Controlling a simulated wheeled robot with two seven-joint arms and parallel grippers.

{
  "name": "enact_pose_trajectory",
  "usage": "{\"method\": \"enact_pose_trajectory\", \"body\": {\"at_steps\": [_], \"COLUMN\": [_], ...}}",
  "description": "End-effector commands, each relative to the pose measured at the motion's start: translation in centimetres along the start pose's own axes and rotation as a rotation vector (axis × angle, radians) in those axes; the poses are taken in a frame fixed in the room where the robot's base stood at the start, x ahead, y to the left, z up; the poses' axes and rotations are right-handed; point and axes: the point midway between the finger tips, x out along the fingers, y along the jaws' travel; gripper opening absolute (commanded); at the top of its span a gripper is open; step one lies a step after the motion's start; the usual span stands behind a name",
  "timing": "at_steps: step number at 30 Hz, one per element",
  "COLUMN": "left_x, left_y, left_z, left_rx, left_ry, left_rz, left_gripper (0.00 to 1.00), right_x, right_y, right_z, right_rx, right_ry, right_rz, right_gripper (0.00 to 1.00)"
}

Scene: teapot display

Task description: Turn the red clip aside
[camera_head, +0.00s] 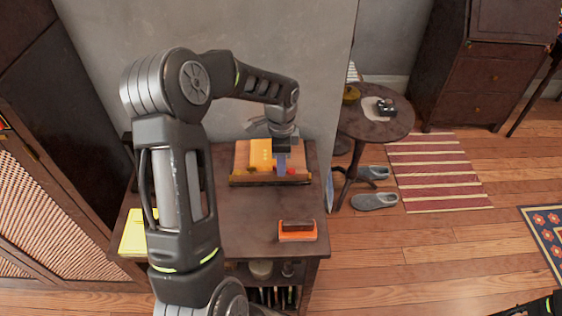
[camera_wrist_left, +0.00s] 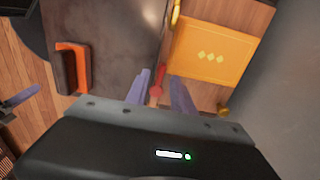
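The red clip (camera_wrist_left: 156,84) shows in the wrist view as a narrow upright red piece between the two purple fingers of my left gripper (camera_wrist_left: 160,92). A gap shows between the clip and the right finger; whether the left finger touches it I cannot tell. The fingers stand apart. In the head view my left gripper (camera_head: 283,166) points down at the front edge of a wooden tray-like case, and a bit of the red clip (camera_head: 292,171) shows beside it. The orange box (camera_wrist_left: 211,52) lies in the case.
The dark table (camera_head: 243,216) has bare room in front of the case. An orange-and-dark block (camera_head: 297,235) stands near its front right. A yellow item (camera_head: 132,233) lies front left. A wall is behind; a round side table (camera_head: 380,128) stands right.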

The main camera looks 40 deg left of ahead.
Motion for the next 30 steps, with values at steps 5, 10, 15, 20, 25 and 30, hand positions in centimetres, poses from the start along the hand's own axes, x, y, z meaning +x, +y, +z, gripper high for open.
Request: {"method": "enact_pose_trajectory", "body": {"at_steps": [5, 10, 15, 20, 25, 30], "left_x": [-0.5, -2.6, -5.5, -7.3, -7.8, -7.8], "left_y": [-0.1, -0.1, -0.1, 0.0, 0.0, 0.0], "left_z": [0.0, 0.0, 0.0, 0.0, 0.0, 0.0], "left_rx": [-0.001, -0.001, 0.0, -0.001, 0.0, 0.0], "left_ry": [0.0, 0.001, 0.001, 0.0, 0.0, 0.0], "left_rz": [-0.002, -0.004, -0.004, -0.001, 0.0, 0.0], "left_gripper": [0.29, 0.29, 0.29, 0.29, 0.29, 0.29], "right_x": [0.1, 0.4, 0.6, 0.8, 0.8, 0.8], "right_y": [0.0, 0.1, 0.2, 0.3, 0.3, 0.3], "right_z": [0.0, 0.0, 0.0, 0.0, 0.0, 0.0], "right_rx": [0.0, 0.0, 0.0, 0.0, 0.0, 0.0], "right_ry": [0.0, 0.0, 0.0, 0.001, 0.001, 0.001], "right_rz": [0.0, 0.0, 0.0, 0.0, 0.0, 0.0], "right_gripper": [0.29, 0.29, 0.29, 0.29, 0.29, 0.29]}}
